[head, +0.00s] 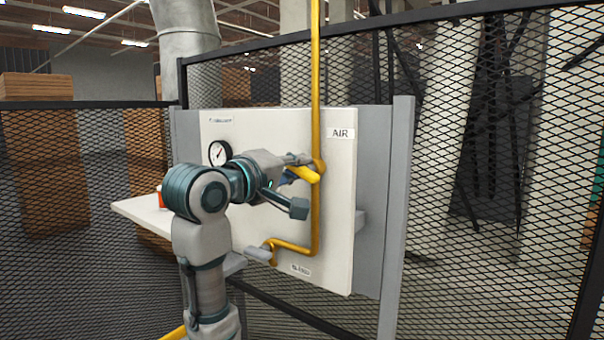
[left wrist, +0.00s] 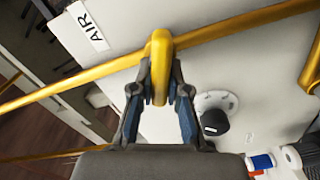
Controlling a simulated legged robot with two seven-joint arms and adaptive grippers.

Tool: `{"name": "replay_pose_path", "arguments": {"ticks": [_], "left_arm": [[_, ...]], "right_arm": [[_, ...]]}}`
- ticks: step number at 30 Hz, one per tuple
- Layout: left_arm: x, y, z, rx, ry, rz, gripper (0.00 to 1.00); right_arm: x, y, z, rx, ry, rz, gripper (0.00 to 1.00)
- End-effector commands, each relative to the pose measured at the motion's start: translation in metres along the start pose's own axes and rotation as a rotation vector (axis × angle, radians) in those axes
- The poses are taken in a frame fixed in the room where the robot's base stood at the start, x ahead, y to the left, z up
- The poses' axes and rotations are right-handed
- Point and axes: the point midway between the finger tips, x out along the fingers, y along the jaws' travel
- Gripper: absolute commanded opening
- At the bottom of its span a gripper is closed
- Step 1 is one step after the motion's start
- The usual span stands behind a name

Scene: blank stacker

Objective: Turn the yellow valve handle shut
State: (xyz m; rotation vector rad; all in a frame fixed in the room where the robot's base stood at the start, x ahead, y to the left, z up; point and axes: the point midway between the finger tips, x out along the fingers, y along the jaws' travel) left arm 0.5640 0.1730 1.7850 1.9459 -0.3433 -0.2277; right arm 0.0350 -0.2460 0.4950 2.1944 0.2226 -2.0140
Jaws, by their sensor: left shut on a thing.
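The yellow valve handle (head: 304,174) sits on the yellow vertical pipe (head: 316,70) in front of a white panel marked AIR. In the left wrist view the handle (left wrist: 160,62) stands out from the yellow pipe (left wrist: 225,30) towards my camera. My left gripper (head: 298,170) is at the handle in the head view. In the left wrist view the fingers of my left gripper (left wrist: 160,88) are on both sides of the handle, shut on it. The finger contact is partly hidden in the head view. My right gripper is in neither view.
The white panel (head: 338,220) carries a round gauge (head: 219,153) at its left. A white shelf (head: 140,212) juts out at the left with a small red-and-white item (head: 160,197). Black mesh fencing (head: 480,130) surrounds the panel. A black knob (left wrist: 214,122) shows beside my left fingers.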

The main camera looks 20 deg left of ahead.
Motion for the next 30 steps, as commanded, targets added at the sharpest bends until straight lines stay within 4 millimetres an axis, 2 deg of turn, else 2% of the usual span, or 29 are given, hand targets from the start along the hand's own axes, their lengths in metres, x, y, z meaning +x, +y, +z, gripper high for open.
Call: {"name": "replay_pose_path", "arguments": {"ticks": [1, 15, 30], "left_arm": [[0.001, -0.005, 0.003, -0.042, -0.007, -0.009, 0.0], [0.002, -0.011, 0.002, -0.346, -0.004, -0.012, 0.0], [0.002, -0.013, 0.001, -0.416, -0.003, -0.013, 0.0]], "right_arm": [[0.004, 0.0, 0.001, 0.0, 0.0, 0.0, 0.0], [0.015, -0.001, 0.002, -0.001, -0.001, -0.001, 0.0], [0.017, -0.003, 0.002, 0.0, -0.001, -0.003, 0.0]]}}
